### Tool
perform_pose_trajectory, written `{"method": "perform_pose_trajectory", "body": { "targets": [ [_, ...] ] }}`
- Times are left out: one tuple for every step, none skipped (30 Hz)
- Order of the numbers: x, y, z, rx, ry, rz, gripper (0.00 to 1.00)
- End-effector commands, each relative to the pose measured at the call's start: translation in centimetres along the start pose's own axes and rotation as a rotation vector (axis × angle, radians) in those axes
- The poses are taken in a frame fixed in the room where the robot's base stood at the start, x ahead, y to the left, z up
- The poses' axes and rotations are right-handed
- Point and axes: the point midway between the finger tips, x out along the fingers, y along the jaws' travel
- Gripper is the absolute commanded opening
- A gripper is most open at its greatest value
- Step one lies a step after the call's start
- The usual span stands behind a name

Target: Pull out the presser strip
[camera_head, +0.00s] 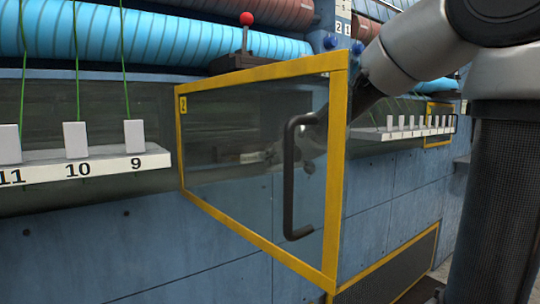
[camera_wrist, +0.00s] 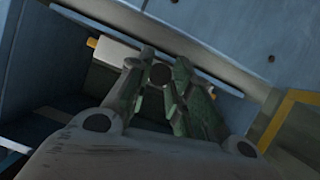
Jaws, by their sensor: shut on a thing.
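My gripper (camera_wrist: 159,68) shows in the wrist view with its two fingers closed around a dark round end, which I take to be part of the presser strip. A pale bar (camera_wrist: 113,53), likely the presser strip, runs behind the fingers under a blue panel edge. The fingers hide its middle. In the head view my gripper (camera_head: 276,152) shows dimly through the clear pane of the yellow-framed door, beside a pale piece in the dark opening. The exact grip is hard to see there.
The yellow-framed door (camera_head: 340,190) stands open toward me, its black handle (camera_head: 291,190) close to my arm. A white ledge (camera_head: 110,170) with numbered tabs lies left; another tabbed ledge (camera_head: 400,133) lies right. A red-knobbed lever (camera_head: 246,38) stands above the door, near blue rolls (camera_head: 150,40).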

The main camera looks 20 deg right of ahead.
Motion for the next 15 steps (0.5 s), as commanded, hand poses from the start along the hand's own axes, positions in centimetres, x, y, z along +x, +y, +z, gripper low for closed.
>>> {"method": "perform_pose_trajectory", "body": {
  "targets": [
    [-0.3,0.0,0.0,-0.001,0.002,0.000,0.00],
    [-0.5,0.0,0.1,-0.002,0.002,0.000,0.00],
    [-0.8,0.0,0.2,-0.002,0.002,0.000,0.00],
    [-1.0,0.0,0.3,-0.002,0.002,0.000,0.00],
    [-1.1,0.0,0.4,-0.001,0.002,0.000,0.00],
    [-1.4,0.0,0.5,-0.001,0.002,0.000,0.00],
    [-1.5,0.0,0.6,-0.001,0.002,0.000,0.00],
    [-1.7,0.0,0.7,-0.001,0.001,0.000,0.00],
    [-2.0,0.0,0.7,-0.002,0.002,0.000,0.00],
    [-2.2,0.0,0.8,-0.001,0.002,0.000,0.00],
    [-2.4,0.0,0.8,-0.001,0.002,0.000,0.00],
    [-2.6,0.0,1.0,-0.001,0.002,0.000,0.00],
    [-2.8,0.0,1.1,-0.001,0.001,0.000,0.00],
    [-3.0,0.1,1.2,-0.001,0.001,0.001,0.00],
    [-3.2,0.1,1.2,-0.001,0.001,0.001,0.00]
  ]
}}
